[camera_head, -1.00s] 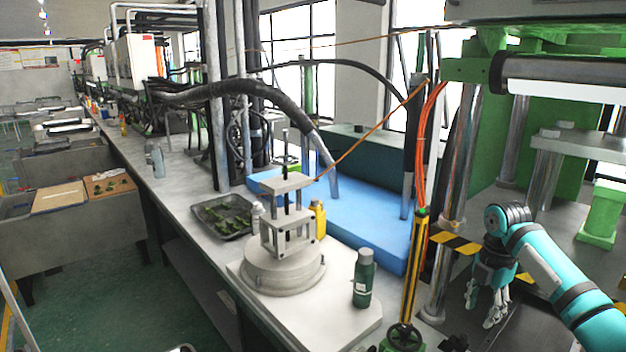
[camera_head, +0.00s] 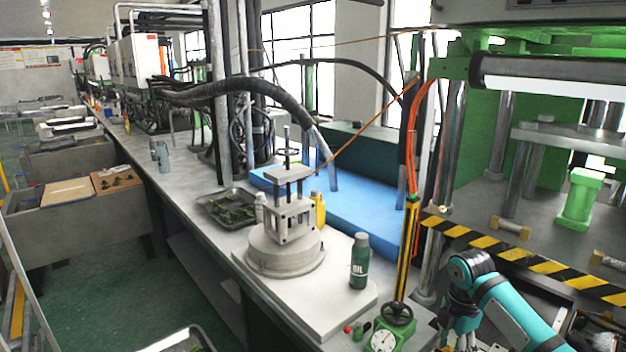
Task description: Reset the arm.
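My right arm (camera_head: 505,310), teal with dark joints, comes in from the lower right. Its gripper (camera_head: 458,328) hangs down in front of the press, near the right end of the bench. The fingers are small, dark and partly cut by the lower edge, so their opening is unclear. I see no object in them. My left arm and gripper are out of the picture.
A striped barrier (camera_head: 530,258) crosses the press front. A dark green bottle (camera_head: 360,262) and a clamp fixture (camera_head: 287,245) stand on the bench. A metal tray (camera_head: 160,343) shows at the bottom.

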